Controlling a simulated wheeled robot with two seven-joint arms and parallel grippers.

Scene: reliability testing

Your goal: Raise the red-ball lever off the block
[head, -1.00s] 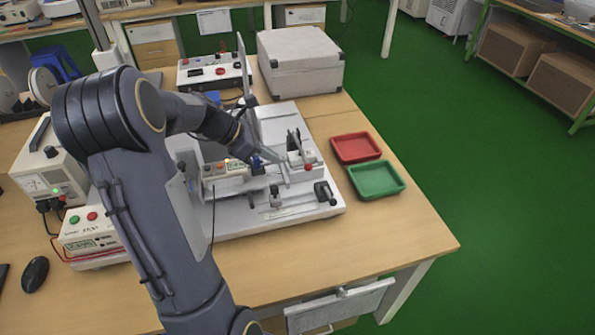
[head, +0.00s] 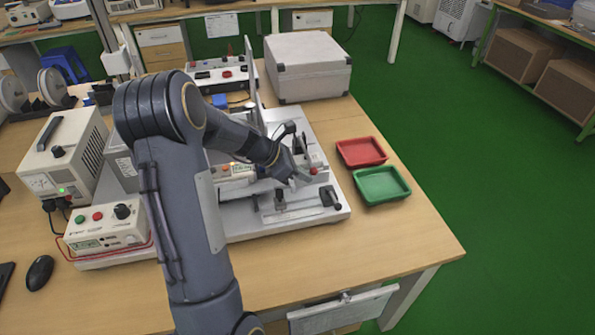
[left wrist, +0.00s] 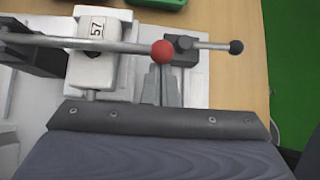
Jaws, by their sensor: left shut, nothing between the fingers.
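The red ball (left wrist: 163,51) is at the end of a grey metal lever (left wrist: 95,45), which crosses the pale block marked 57 (left wrist: 97,30) in the left wrist view. The ball also shows in the head view (head: 313,171), at the right of the test rig. My left gripper (left wrist: 162,85) is shut and empty. Its narrow grey fingers reach right up to the ball, whose lower edge meets their tips in the wrist view; I cannot tell whether they touch. In the head view my left gripper (head: 303,177) is beside the ball. My right gripper is not in view.
A red tray (head: 361,152) and a green tray (head: 381,185) lie right of the rig. A white case (head: 307,67) stands behind. Table space is free in front.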

